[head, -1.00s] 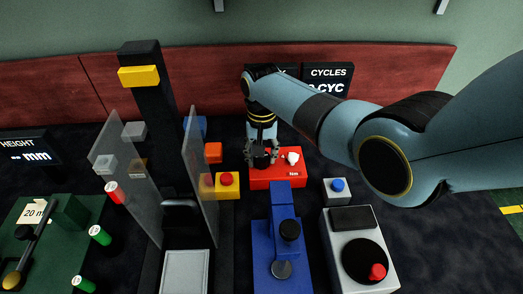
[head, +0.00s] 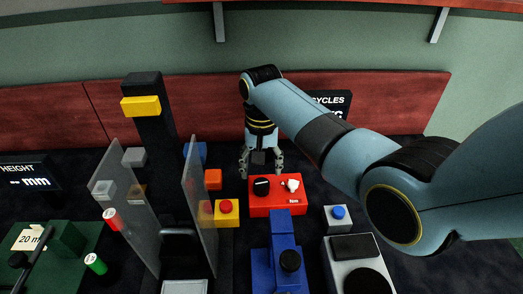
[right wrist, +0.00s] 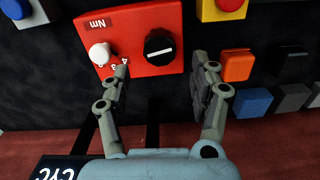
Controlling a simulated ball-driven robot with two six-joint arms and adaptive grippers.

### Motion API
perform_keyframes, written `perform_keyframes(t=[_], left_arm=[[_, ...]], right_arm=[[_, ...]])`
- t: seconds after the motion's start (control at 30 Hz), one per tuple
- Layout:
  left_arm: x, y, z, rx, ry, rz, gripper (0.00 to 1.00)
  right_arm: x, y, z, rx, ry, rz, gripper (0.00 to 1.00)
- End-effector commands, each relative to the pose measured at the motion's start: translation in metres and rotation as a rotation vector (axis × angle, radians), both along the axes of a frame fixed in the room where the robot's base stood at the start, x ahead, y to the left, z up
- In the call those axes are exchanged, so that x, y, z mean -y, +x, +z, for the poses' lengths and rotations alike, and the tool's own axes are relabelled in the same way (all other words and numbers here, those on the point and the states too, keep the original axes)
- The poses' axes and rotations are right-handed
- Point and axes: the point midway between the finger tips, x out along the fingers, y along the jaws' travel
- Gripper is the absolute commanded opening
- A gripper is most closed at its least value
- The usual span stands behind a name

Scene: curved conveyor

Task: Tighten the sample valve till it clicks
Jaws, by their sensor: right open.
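A red box (head: 277,209) stands on the dark table in the middle of the head view. It carries a black round knob (head: 261,187) with a white line and a white knob (head: 291,185) with small marks beside it. The right wrist view shows the black knob (right wrist: 159,47), the white knob (right wrist: 101,54) and an "Nm" label on the red box (right wrist: 140,20). My right gripper (head: 261,172) is open and empty at the box's far edge, apart from the black knob. Its fingers (right wrist: 161,82) stand wide in the right wrist view. My left gripper is not visible.
A yellow box with a red button (head: 227,213) and an orange block (head: 212,179) are left of the red box. A grey box with a blue button (head: 338,216) is right, a blue device (head: 283,235) nearer. A clear panel (head: 200,205) stands farther left.

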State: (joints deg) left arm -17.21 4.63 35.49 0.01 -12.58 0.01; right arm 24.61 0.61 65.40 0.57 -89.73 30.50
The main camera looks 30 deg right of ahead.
Motion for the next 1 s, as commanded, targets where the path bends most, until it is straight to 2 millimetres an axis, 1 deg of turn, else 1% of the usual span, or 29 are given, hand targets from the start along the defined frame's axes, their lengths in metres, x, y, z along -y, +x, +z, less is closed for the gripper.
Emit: perform_keyframes(t=[0.03, 0.1, 0.2, 0.33, 0.5, 0.9, 1.0], left_arm=[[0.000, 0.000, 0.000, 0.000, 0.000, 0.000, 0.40], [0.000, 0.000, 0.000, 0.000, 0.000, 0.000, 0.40], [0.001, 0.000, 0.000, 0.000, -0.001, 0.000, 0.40], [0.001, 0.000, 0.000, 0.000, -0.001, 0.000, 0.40], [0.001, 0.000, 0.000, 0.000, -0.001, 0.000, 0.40], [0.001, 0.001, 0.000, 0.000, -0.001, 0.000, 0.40], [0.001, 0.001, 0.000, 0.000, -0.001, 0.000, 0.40]], right_arm=[[0.000, 0.000, 0.012, 0.004, 0.000, 0.000, 0.62], [0.000, 0.000, 0.027, 0.002, 0.000, 0.000, 0.62], [0.000, 0.000, 0.044, 0.001, 0.000, 0.000, 0.62], [0.000, 0.000, 0.058, 0.000, 0.000, 0.000, 0.62], [0.000, -0.001, 0.063, -0.002, 0.000, 0.000, 0.62], [0.000, 0.000, 0.062, -0.001, 0.000, 0.001, 0.62], [0.000, 0.000, 0.062, -0.001, 0.000, 0.052, 0.62]])
